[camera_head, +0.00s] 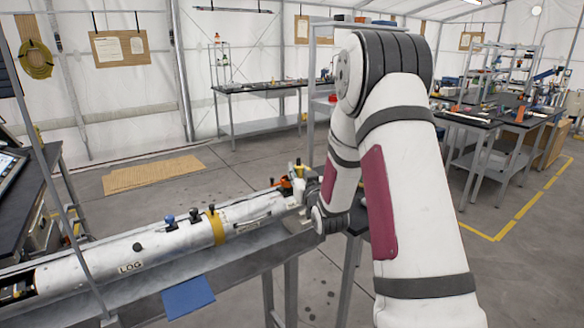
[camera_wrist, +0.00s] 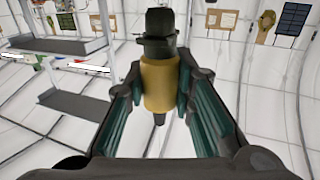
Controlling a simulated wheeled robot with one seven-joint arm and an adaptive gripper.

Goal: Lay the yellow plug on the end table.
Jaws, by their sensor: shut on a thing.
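In the wrist view my gripper (camera_wrist: 160,82) is shut on the yellow plug (camera_wrist: 159,88). The plug has a yellow body, a black stepped top and a dark pin below. It is held between the teal finger pads, clear of any surface in that view. In the head view my arm reaches away to the far right end of the long tube, and its wrist hides much of that spot. A small yellow and black part there (camera_head: 298,169) looks like the plug. A dark tabletop shows only partly behind my arm; I cannot tell whether it is the end table.
A long silver tube (camera_head: 110,262) with knobs and a yellow band lies on a grey bench (camera_head: 262,262). A back table (camera_head: 262,88) and right workbenches (camera_head: 480,122) stand apart. Open floor lies between.

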